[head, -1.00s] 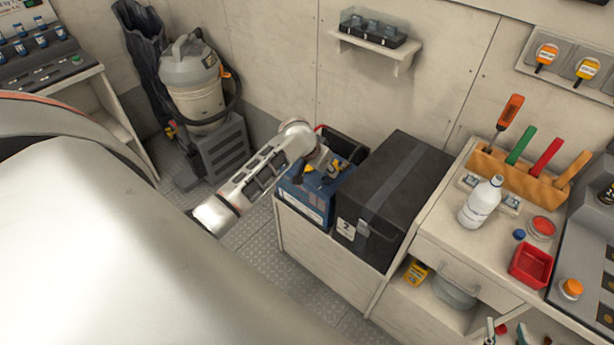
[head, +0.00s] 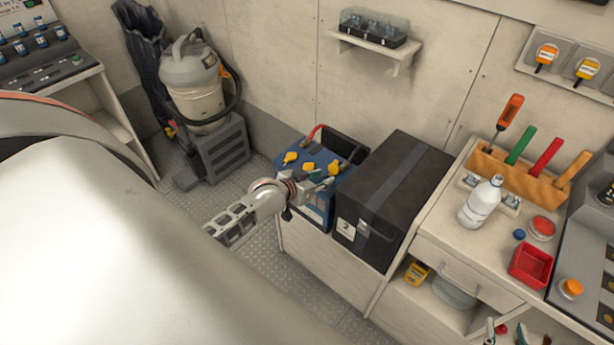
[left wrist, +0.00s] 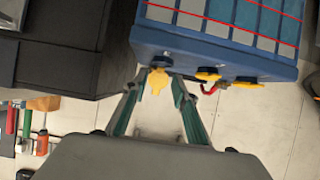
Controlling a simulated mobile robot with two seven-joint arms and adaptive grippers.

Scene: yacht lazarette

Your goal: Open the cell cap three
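The blue battery (head: 314,211) stands on the cabinet beside the black box, with yellow cell caps on top: a left cap (head: 291,157), a middle cap (head: 308,167) and a right cap (head: 333,168). No cap numbers are readable. The battery (left wrist: 225,55) shows upside down in the left wrist view. My left gripper (head: 313,181) is at the battery's top near the right cap. In the left wrist view its fingers (left wrist: 156,86) are apart, either side of the cap nearest the black box (left wrist: 158,80); contact is not clear. My right gripper is not in view.
The black box (head: 392,195) stands close at the battery's right. A red cable (head: 314,133) rises behind the battery. A wall shelf (head: 378,47) hangs above. The workbench at right holds a white bottle (head: 481,202) and a red tray (head: 530,266).

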